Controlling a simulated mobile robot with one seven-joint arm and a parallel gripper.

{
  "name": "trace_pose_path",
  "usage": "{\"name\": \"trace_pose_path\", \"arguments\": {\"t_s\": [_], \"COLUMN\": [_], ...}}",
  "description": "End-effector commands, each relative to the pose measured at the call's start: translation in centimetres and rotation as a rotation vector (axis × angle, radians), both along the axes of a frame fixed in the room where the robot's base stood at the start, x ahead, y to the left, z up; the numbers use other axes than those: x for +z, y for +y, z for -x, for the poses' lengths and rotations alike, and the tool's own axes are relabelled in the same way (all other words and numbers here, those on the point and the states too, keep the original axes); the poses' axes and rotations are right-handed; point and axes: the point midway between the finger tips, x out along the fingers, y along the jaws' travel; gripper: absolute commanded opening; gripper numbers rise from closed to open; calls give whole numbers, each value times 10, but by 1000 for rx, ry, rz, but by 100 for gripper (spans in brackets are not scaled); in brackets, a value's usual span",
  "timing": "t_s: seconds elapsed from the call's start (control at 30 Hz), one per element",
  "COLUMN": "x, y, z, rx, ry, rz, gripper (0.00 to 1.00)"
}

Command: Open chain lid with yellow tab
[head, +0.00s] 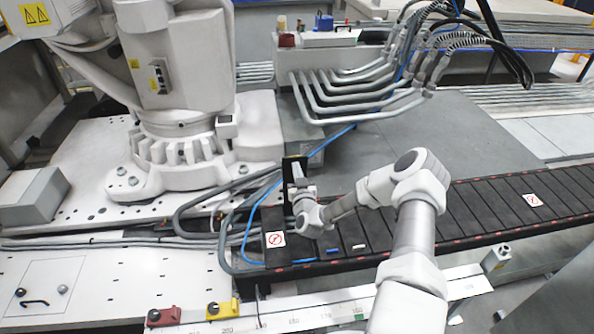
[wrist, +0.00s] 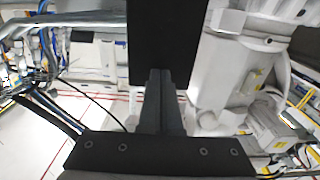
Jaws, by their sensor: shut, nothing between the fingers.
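The black cable chain (head: 455,215) runs across the head view, its top covered by a row of flat lids. One dark lid (head: 289,173) stands upright at the far side of the chain's left part, with the yellow tab (head: 294,157) along its top edge. My gripper (head: 298,170) is right in front of this upright lid. In the wrist view, my gripper (wrist: 161,76) has its fingers together with nothing between them. A black panel (wrist: 165,40), probably the lid, fills the space beyond the fingertips; I cannot tell whether they touch it.
A large white robot base (head: 205,150) stands behind left. Grey hoses and a blue cable (head: 252,215) loop near the chain's left end. A blue piece (head: 333,251) and a white piece (head: 359,246) lie on the chain. A ruler rail (head: 330,308) runs in front.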

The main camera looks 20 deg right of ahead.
Motion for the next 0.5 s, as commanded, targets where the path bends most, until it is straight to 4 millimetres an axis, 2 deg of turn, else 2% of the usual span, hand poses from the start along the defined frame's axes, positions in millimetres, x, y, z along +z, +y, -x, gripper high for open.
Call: {"name": "trace_pose_path", "arguments": {"t_s": [0.03, 0.1, 0.3, 0.5], "x": [8, 10, 6, 0], "y": [0, -2, -9, -15], "z": [-8, -19, -49, -73], "rx": [4, 4, 0, -2], "ry": [20, 65, 185, 207], "rz": [2, -5, -32, -42], "gripper": [0, 0, 0, 0]}}
